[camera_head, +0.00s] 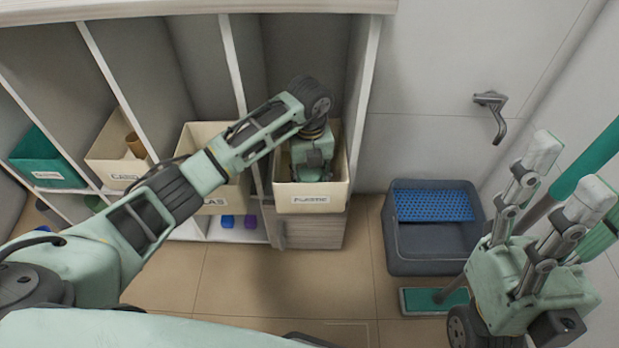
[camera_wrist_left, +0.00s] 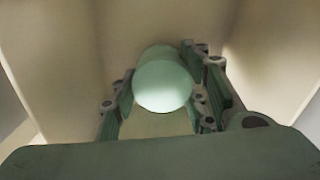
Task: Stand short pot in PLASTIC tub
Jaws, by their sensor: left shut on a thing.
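The PLASTIC tub (camera_head: 311,199) is a cream bin with a label on its front, in the right compartment of the shelf. My left gripper (camera_head: 312,168) reaches down into it, and its fingers are hidden there in the head view. In the left wrist view the short pot (camera_wrist_left: 163,84) is a pale green, round-ended cylinder between the two fingers, which are shut on it. The tub's cream walls surround it. I cannot tell whether the pot touches the tub floor. My right gripper (camera_head: 563,178) is at the right, fingers apart and empty.
A cream GLAS-labelled bin (camera_head: 215,198), a cream CARD-labelled bin (camera_head: 118,172) and a green bin (camera_head: 48,166) stand left of the tub. A grey bucket with a blue grid (camera_head: 436,255) and a green mop (camera_head: 433,301) are on the floor at right. Tiled floor in front is clear.

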